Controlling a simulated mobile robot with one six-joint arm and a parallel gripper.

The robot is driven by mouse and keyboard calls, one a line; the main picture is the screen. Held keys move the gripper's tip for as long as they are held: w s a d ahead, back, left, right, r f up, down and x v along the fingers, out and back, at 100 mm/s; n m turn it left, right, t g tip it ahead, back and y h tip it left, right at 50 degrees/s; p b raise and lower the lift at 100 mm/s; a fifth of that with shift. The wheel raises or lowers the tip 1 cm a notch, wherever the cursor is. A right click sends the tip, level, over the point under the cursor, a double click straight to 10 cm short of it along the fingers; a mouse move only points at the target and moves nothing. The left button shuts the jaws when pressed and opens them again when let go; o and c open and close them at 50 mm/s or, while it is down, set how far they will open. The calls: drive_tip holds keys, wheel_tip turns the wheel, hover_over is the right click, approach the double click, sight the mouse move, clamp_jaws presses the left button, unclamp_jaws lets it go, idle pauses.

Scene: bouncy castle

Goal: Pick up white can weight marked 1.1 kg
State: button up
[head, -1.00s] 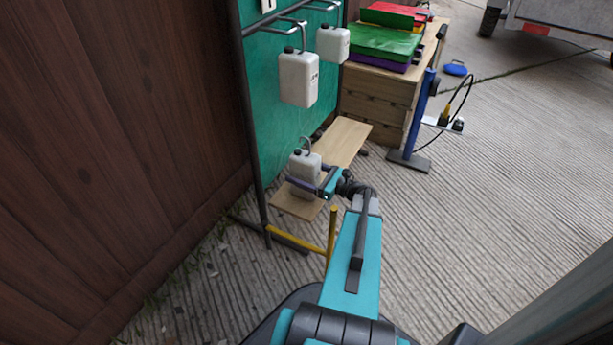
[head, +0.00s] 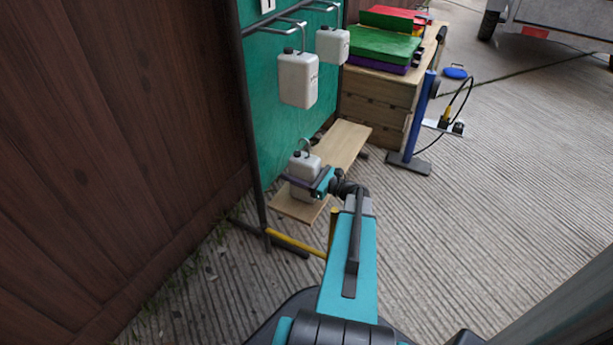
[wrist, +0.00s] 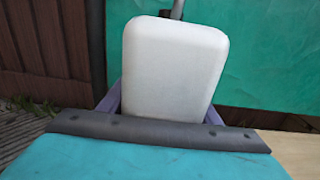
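A white can weight (head: 304,166) with a dark cap and a grey hook on top stands low at the wooden shelf board, upright or nearly so. Its marking is not legible. My gripper (head: 301,184) reaches around it from the right, one dark finger crossing its front side. In the wrist view the white can (wrist: 174,70) fills the space between my purple fingers (wrist: 163,112). The fingers lie along both sides, but the can hides whether they press on it.
Two more white cans, a larger one (head: 298,79) and a smaller one (head: 332,44), hang from rack arms before the green panel (head: 275,122). A yellow bar (head: 296,243) lies low at the rack's foot. A brown wall (head: 110,150) closes the left; concrete (head: 490,210) is open at right.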

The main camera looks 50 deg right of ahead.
sight(295, 162)
clamp_jaws()
drive_tip(key=shift+r, duration=0.1)
drive_tip(key=shift+r, duration=0.1)
drive_tip(key=shift+s+r+p, duration=0.1)
drive_tip(key=shift+r+p, duration=1.25)
drive_tip(key=shift+r, duration=0.55)
drive_tip(key=d+r+p+v, duration=0.1)
drive_tip(key=p+v, duration=0.4)
drive_tip(key=v, duration=1)
drive_tip(key=shift+s+d, duration=0.15)
drive_tip(key=shift+s, duration=0.1)
drive_tip(key=shift+s, duration=0.15)
